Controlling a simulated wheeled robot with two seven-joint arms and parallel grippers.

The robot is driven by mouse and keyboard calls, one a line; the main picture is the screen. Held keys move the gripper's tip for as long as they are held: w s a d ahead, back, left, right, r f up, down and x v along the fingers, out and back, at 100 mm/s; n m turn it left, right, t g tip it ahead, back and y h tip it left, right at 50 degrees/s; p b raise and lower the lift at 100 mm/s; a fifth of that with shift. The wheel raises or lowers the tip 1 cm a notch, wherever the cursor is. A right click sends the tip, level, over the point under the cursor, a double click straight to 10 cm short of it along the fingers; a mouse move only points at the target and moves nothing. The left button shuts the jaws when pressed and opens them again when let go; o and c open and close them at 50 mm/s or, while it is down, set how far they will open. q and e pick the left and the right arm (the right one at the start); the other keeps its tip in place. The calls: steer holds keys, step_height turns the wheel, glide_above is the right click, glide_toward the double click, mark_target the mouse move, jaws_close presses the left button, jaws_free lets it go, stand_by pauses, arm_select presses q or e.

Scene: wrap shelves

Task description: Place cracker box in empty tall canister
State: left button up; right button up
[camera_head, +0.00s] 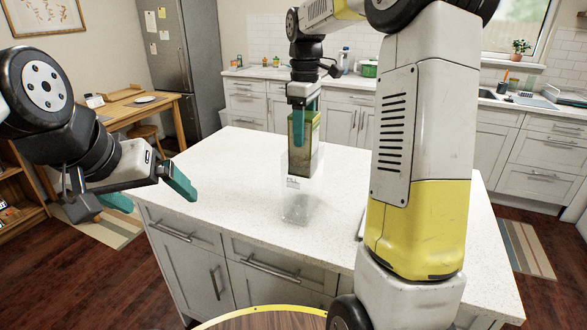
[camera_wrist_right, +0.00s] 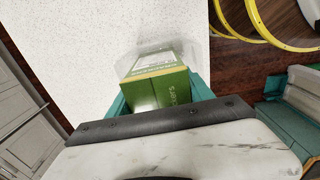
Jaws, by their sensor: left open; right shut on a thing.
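A green cracker box (camera_head: 303,160) hangs upright above the island counter. My right gripper (camera_head: 304,118) comes down from above and is shut on its upper part. A clear, see-through canister (camera_head: 296,208) stands on the counter just below and around the box's lower end in the head view. I cannot tell how far the box is inside it. In the right wrist view the green box (camera_wrist_right: 158,88) is between the teal fingers, with the clear canister (camera_wrist_right: 150,55) beyond it. My left gripper (camera_head: 150,195) is open and empty, left of the island.
The white speckled island counter (camera_head: 225,175) has free room left of the canister. My right arm covers much of its right side. A wooden table (camera_head: 150,108) stands back left, a fridge and kitchen cabinets stand behind. A yellow-rimmed round thing (camera_head: 265,312) shows at the bottom.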

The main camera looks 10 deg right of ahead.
step_height(320, 180, down, 13)
steer(key=shift+r, duration=0.2)
steer(key=shift+f, duration=0.15)
steer(key=o, duration=1.6)
